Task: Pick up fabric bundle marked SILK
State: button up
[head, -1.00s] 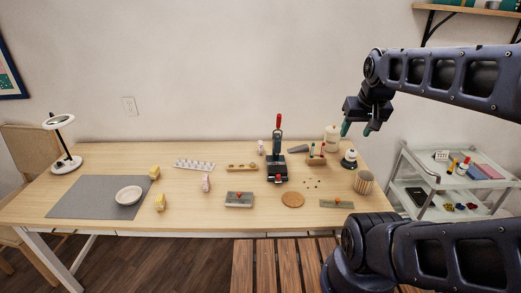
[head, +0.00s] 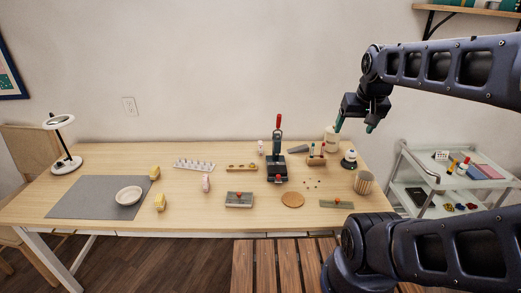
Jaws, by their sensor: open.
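No marking SILK is readable at this size, so I cannot tell which thing is the SILK fabric bundle. Small bundle-like items lie on the table: a yellow one (head: 154,173) at the mat's upper right corner, another yellow one (head: 160,202) at its right edge, and a pinkish-white one (head: 206,183) farther right. My gripper (head: 354,126) hangs in the air above the right rear of the table, its green-tipped fingers apart and empty. It is far to the right of these items.
A grey mat (head: 75,197) holds a white bowl (head: 128,196); a ring lamp (head: 66,162) stands behind it. A press with a red handle (head: 277,160) stands mid-table. A grey-green block (head: 239,200) and cork disc (head: 292,199) lie in front. A cart (head: 435,181) stands right.

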jog(key=w+a+r+m, duration=0.1)
jog(key=w+r+m, duration=0.15)
jog(key=w, duration=0.65)
jog(key=m+g, duration=0.5)
jog(key=m, duration=0.9)
send_over(260, 142)
jog(key=f, duration=3.4)
jog(key=shift+s+d+f, duration=0.2)
jog(key=shift+d, duration=0.1)
jog(key=shift+w+a+f, duration=0.1)
jog(key=shift+a+f, duration=0.1)
jog(key=shift+f, duration=0.4)
notch_tip(260, 142, down, 5)
jog(key=shift+f, duration=0.2)
jog(key=shift+s+f, duration=0.15)
jog(key=shift+f, duration=1.15)
jog(key=shift+s+f, duration=0.15)
jog(key=shift+f, duration=1.1)
